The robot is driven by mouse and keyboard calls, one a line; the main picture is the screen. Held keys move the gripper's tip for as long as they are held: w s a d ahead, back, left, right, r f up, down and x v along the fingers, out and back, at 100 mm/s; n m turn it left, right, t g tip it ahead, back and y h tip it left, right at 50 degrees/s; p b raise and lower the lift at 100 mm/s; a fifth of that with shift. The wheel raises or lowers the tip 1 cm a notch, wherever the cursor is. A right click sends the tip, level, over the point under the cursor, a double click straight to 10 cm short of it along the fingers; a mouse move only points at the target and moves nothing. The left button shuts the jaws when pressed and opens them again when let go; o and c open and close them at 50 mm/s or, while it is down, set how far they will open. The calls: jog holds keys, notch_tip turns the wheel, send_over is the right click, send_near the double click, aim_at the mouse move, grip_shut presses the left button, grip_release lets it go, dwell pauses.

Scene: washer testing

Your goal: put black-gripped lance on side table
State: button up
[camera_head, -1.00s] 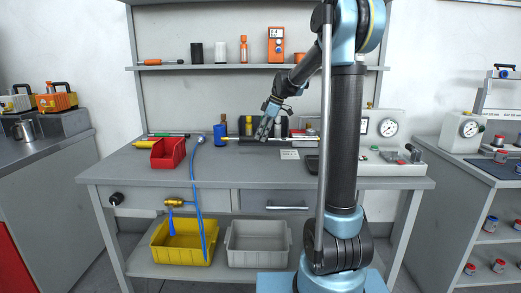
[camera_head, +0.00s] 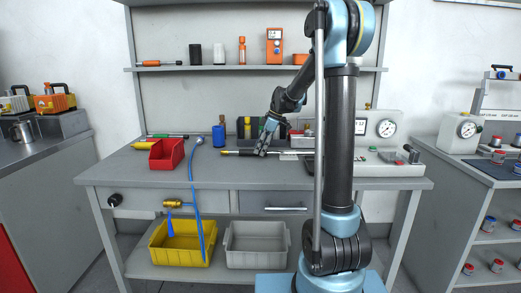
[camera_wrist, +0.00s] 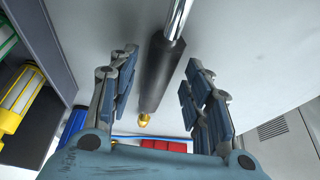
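The black-gripped lance (camera_head: 243,152) lies along the grey workbench top (camera_head: 215,175), its brass-coloured tip to the left. In the wrist view, the lance (camera_wrist: 158,75) shows a black grip, a bright metal tube at the top and the brass tip below. My gripper (camera_head: 261,153) is low over the lance's middle. In the wrist view its fingers (camera_wrist: 157,90) are open, one on each side of the black grip, with gaps visible. Grey side surfaces stand at the left (camera_head: 45,150) and right (camera_head: 450,170); I cannot tell which is the side table.
A red bin (camera_head: 167,153) and a blue bottle (camera_head: 219,135) stand left of the lance. A gauge unit (camera_head: 385,150) stands right. The left surface bears orange-and-black devices (camera_head: 55,102) and a metal jug (camera_head: 22,131). The right one holds another gauge (camera_head: 465,131) and small jars.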

jog(key=shift+r, duration=0.1)
jog(key=v, duration=1.1)
jog(key=s+d+m+h, duration=0.1)
jog(key=s+d+m, duration=0.3)
jog(key=s, duration=0.7)
jog(key=s+d+f+m+h, duration=0.1)
jog(key=s+d+f+m, duration=0.2)
jog(key=s+f, duration=0.4)
jog(key=s+d+f+m+t+h, duration=0.1)
jog(key=s+d+f+m, duration=0.2)
jog(key=s+f+m, duration=0.3)
jog(key=s+d+f+m+t+h, duration=0.1)
jog(key=s+d+f+m, duration=0.2)
jog(key=s+f, duration=0.4)
jog(key=s+m, duration=0.1)
jog(key=s, duration=0.7)
jog(key=shift+d+f+h, duration=0.15)
jog(key=shift+f+h, duration=0.15)
jog(key=shift+f, duration=0.05)
jog(key=shift+s, duration=0.1)
